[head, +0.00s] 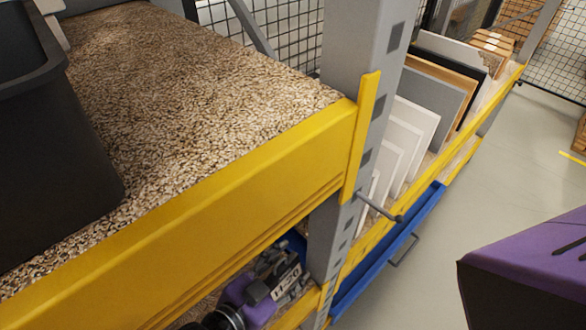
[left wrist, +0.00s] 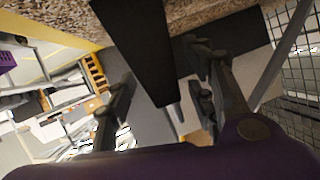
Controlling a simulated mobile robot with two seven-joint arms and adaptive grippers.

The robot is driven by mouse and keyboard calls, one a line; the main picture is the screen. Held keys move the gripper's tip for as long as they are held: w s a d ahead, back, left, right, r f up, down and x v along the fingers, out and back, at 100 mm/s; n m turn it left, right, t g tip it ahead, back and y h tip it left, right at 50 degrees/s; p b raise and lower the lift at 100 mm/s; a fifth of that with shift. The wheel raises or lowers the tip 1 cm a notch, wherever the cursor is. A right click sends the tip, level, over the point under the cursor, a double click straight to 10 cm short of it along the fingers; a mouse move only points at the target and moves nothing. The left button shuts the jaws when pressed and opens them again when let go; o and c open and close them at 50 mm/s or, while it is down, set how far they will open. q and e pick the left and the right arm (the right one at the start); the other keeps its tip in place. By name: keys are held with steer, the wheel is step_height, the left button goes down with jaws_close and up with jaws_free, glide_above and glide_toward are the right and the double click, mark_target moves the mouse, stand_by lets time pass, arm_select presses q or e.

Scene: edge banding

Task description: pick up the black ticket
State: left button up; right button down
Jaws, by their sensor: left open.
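I cannot make out a black ticket for certain in either view. My left gripper (head: 278,275) shows low in the head view, below the yellow shelf beam (head: 240,185) and left of the grey post (head: 350,130). The beam and shelf hide part of it. In the left wrist view the open fingers of the left gripper (left wrist: 160,76) stand apart. A long dark tapering piece (left wrist: 140,45) comes down from the top between them in the picture. I cannot tell what it is or whether a finger touches it. My right gripper is not seen.
A black bin (head: 55,150) stands on the chipboard shelf (head: 190,90). A metal peg (head: 378,208) sticks out from the post. Upright panels (head: 415,120) lean on the rack beyond it, above a blue drawer (head: 385,262). Clear floor (head: 500,170) lies at right.

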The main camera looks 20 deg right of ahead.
mark_target(286, 270)
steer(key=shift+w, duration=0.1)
arm_select(q)
steer(key=c, duration=1.1)
